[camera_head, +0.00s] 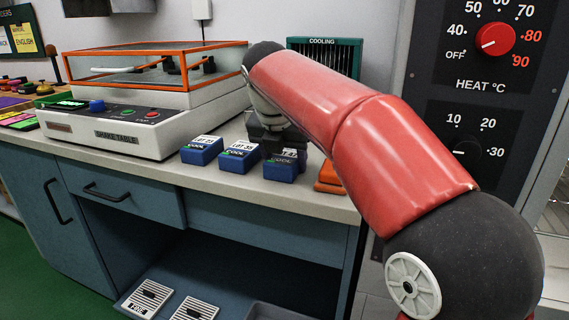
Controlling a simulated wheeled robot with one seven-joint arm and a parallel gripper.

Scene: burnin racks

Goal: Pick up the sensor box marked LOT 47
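Three blue sensor boxes stand in a row on the light counter: a left box (201,155), a middle box (239,163) and a right box (281,171). Each has a label on top, and "COOL" shows on their labels. The middle label seems to read LOT 38. The left label shows "LOT", but its number is too small to read surely. The right box's label is shaded and partly covered, so I cannot tell its lot. My gripper (274,143) points down just above and behind the right box. Its fingers are dark and mostly hidden, so its opening is unclear.
A white shake table (145,130) with an orange-framed clear cover stands left of the boxes. A green cooling rack (345,52) is behind my arm. An orange object (328,178) lies right of the boxes. A heat panel (478,75) rises at right. The counter's front edge is close.

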